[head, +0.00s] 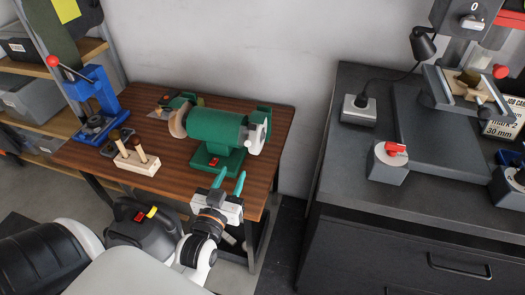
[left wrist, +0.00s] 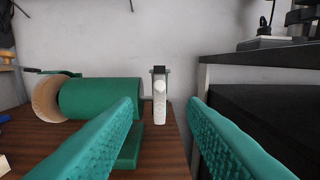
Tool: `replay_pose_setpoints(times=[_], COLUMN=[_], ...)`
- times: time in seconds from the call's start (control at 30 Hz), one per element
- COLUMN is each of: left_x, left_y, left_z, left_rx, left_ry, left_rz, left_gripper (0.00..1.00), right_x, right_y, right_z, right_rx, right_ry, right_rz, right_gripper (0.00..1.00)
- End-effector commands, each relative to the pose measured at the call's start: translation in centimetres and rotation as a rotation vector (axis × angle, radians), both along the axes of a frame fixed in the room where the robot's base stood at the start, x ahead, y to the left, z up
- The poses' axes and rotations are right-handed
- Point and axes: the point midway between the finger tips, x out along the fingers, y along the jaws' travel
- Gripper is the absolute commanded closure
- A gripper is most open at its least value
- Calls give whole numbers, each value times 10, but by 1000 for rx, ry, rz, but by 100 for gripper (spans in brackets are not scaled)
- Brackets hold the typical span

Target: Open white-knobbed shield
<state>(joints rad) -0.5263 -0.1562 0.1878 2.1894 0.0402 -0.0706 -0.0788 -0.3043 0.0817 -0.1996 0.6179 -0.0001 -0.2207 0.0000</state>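A green bench grinder (head: 217,133) stands on the wooden workbench (head: 180,171). At its right end is a pale, upright shield piece (head: 256,136) beside a green guard. In the left wrist view the shield (left wrist: 160,110) shows as a narrow upright piece with a round white knob (left wrist: 159,87) facing me. My left gripper (head: 229,181) is in front of the grinder's right part, its teal fingers pointing towards it. In the left wrist view the fingers (left wrist: 160,104) are spread wide, with the shield seen beyond the gap, apart from them. My right gripper is not in view.
A blue lever press (head: 95,97) and a wooden block with handled tools (head: 137,160) stand on the bench's left. A dark cabinet (head: 400,240) with a drill press stands to the right, across a gap. A pale wall (head: 240,45) is behind.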

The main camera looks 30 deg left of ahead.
Motion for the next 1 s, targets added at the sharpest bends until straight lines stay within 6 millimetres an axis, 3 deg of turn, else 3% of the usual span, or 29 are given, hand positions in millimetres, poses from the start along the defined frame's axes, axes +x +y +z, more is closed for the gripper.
replay_pose_setpoints(times=[0.53,0.73,1.0], left_x=[95,110,111], left_y=[22,26,26], left_z=[-2,-1,-1], left_rx=[-1,0,-1], left_ry=[-1,1,3], left_rz=[-2,-1,-1], left_gripper=[62,62,62], right_x=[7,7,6], right_y=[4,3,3], right_z=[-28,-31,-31], right_rx=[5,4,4], right_ry=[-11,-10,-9], right_rz=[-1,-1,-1], right_gripper=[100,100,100])
